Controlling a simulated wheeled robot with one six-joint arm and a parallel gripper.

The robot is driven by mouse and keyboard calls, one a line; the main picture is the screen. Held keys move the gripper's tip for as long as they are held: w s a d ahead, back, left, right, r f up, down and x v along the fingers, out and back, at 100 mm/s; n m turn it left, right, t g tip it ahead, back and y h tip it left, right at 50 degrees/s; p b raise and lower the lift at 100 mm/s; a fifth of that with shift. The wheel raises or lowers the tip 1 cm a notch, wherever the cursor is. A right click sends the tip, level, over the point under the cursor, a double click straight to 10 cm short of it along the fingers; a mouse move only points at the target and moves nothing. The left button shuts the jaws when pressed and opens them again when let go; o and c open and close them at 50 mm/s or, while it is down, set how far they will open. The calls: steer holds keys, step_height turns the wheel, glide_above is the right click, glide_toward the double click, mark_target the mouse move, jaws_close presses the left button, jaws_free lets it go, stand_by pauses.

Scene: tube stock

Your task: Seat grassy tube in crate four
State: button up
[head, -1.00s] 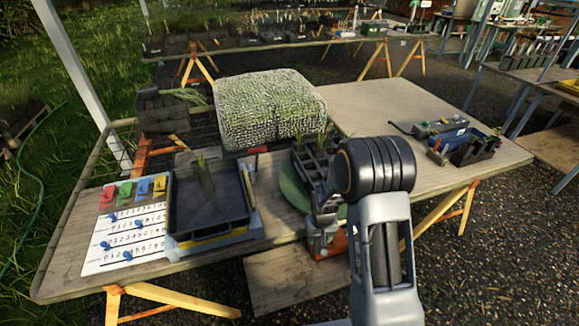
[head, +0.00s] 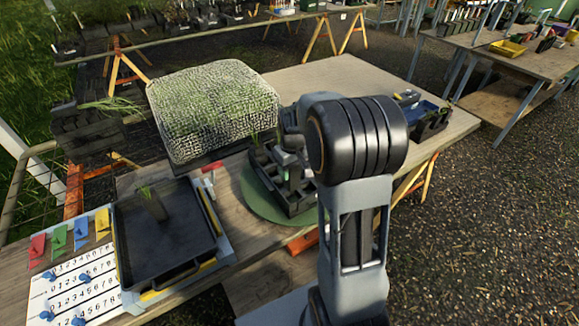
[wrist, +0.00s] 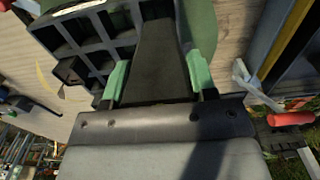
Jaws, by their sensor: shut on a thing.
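My gripper (head: 288,172) is over the dark multi-cell crate (head: 292,205), partly hidden by my arm. In the wrist view its green fingertips (wrist: 158,78) are shut on a dark tapered tube (wrist: 155,55). No grass shows on this tube from there. The crate's open cells (wrist: 90,32) lie beside and behind the tube; I cannot tell whether its lower end is inside a cell. The crate stands on a round green mat (head: 258,200). Another dark tube with a grass tuft (head: 152,203) stands tilted in the black tray (head: 180,245). I cannot read a crate number.
A white number board (head: 75,290) with blue pegs and coloured tags is left of the tray. A mesh-covered grassy block (head: 212,110) stands behind. A red-handled tool (head: 208,175) lies between tray and mat. A blue bin (head: 420,112) is at right.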

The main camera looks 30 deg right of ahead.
steer(key=shift+d+f+b, duration=0.1)
steer(key=shift+f+b, duration=0.8)
steer(key=shift+f, duration=0.3)
steer(key=shift+s+f, duration=0.15)
steer(key=shift+f, duration=0.1)
steer(key=shift+f+b, duration=0.2)
steer(key=shift+b, duration=0.1)
